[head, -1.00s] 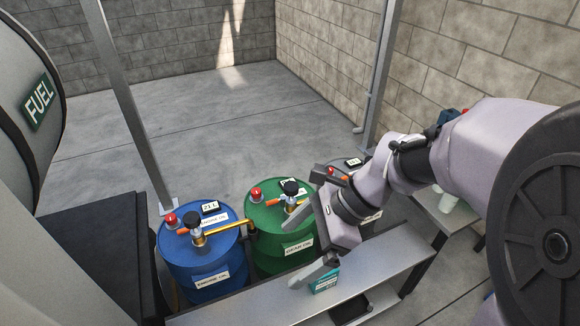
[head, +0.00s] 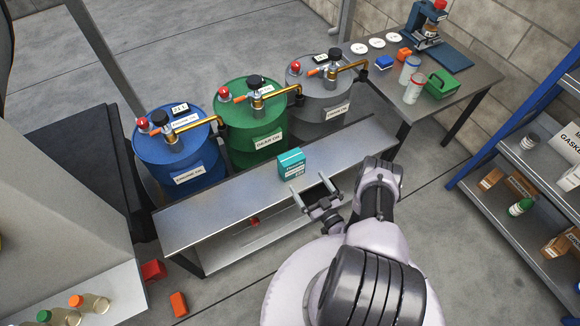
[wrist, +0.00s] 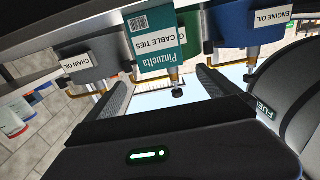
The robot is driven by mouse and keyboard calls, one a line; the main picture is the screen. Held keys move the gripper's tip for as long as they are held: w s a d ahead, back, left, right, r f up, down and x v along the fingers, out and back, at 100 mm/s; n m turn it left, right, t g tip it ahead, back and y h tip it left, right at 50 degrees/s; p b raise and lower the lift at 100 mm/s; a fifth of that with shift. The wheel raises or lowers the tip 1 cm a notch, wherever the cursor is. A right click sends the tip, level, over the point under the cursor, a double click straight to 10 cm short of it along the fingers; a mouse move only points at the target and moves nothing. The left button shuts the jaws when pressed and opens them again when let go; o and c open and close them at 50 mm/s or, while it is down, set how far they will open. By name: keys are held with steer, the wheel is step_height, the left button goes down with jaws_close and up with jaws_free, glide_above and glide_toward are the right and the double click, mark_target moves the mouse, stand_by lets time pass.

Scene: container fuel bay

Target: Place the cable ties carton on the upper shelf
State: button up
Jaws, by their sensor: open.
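The teal cable ties carton (head: 291,166) stands upright on the metal bench top (head: 240,199), in front of the green and grey drums. In the wrist view its labelled face (wrist: 152,40) appears upside down, beyond the fingers. My gripper (head: 311,187) is open and empty, on the near side of the carton and apart from it. Both fingers show in the wrist view (wrist: 163,85), with the carton roughly between their directions. A blue-framed rack (head: 520,130) stands at the right, with an upper board (head: 515,148) and a lower one, both holding stock.
Blue (head: 176,150), green (head: 251,125) and grey (head: 322,100) drums with taps stand behind the bench. A side table (head: 455,92) holds cans, a green box and a small press. The rack's upper board carries a gasket box (head: 568,150) and a can. Floor between bench and rack looks clear.

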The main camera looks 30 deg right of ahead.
mark_target(295, 164)
steer(key=w+b, duration=0.1)
steer(key=w, duration=0.6)
steer(key=shift+w+a+f+b, duration=0.1)
steer(key=shift+w+a+b, duration=0.15)
steer(key=shift+b, duration=0.15)
steer(key=w+b, duration=0.2)
steer(key=w, duration=0.3)
steer(key=shift+w, duration=0.35)
steer(key=c, duration=1.6)
steer(key=shift+r, duration=0.2)
